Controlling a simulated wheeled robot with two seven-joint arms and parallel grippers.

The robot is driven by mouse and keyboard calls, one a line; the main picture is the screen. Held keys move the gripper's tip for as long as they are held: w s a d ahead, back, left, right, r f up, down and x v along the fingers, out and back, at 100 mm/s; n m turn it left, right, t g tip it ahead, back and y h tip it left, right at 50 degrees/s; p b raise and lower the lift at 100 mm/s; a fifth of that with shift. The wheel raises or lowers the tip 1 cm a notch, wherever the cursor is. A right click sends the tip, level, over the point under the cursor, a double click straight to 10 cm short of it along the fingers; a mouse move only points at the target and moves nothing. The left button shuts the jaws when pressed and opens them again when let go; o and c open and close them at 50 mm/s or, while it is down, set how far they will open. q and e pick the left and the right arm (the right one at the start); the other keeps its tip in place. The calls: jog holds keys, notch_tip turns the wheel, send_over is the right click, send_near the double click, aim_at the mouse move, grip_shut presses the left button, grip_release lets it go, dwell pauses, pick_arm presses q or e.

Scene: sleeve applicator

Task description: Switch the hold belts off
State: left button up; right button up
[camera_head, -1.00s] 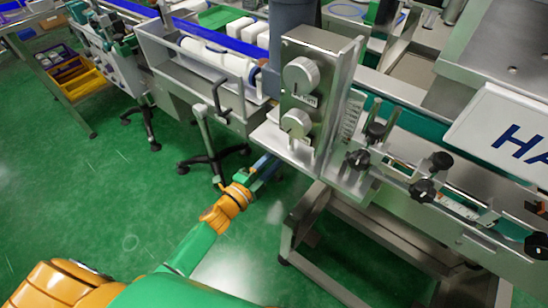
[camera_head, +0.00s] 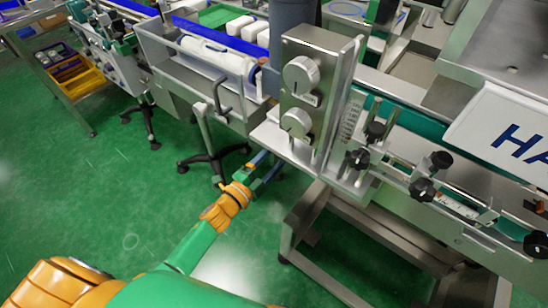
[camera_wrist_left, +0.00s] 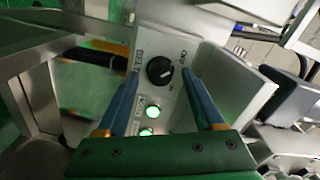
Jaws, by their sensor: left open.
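In the left wrist view a small grey panel (camera_wrist_left: 182,49) carries a black rotary knob (camera_wrist_left: 160,70) with a pale mark, its setting hard to read. Lettering beside the knob is only partly legible. My left gripper (camera_wrist_left: 160,74) is open and empty, its blue fingers on either side of the knob; contact cannot be told. In the head view my left gripper (camera_head: 266,167) is low beside the machine, and the panel is hidden there. My right gripper is not in view.
A metal box with two grey dials (camera_head: 300,76) stands above my left gripper. The steel machine frame (camera_head: 290,238) is to its right, with several black clamp knobs (camera_head: 422,189) along a rail. Green floor (camera_head: 120,190) is clear to the left.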

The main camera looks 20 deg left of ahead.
pick_arm(q)
jog(key=v, duration=0.7)
jog(key=s+a+f+n+g+y+p, duration=0.25)
jog(key=s+f+n+g, duration=0.35)
jog(key=f, duration=0.5)
jog(key=s+a+f+n+g+y+p, duration=0.1)
jog(key=s+f+n+g+y+p, duration=0.3)
jog(key=s+f, duration=0.55)
jog(key=s+f+n+g, duration=0.2)
jog(key=s+f+g, duration=0.1)
jog(key=s, duration=0.5)
jog(key=s+f+n+g, duration=0.3)
jog(key=s, duration=0.5)
jog(key=shift+s+d+n+p, duration=0.3)
jog(key=shift+d+p, duration=0.05)
jog(key=shift+d, duration=0.05)
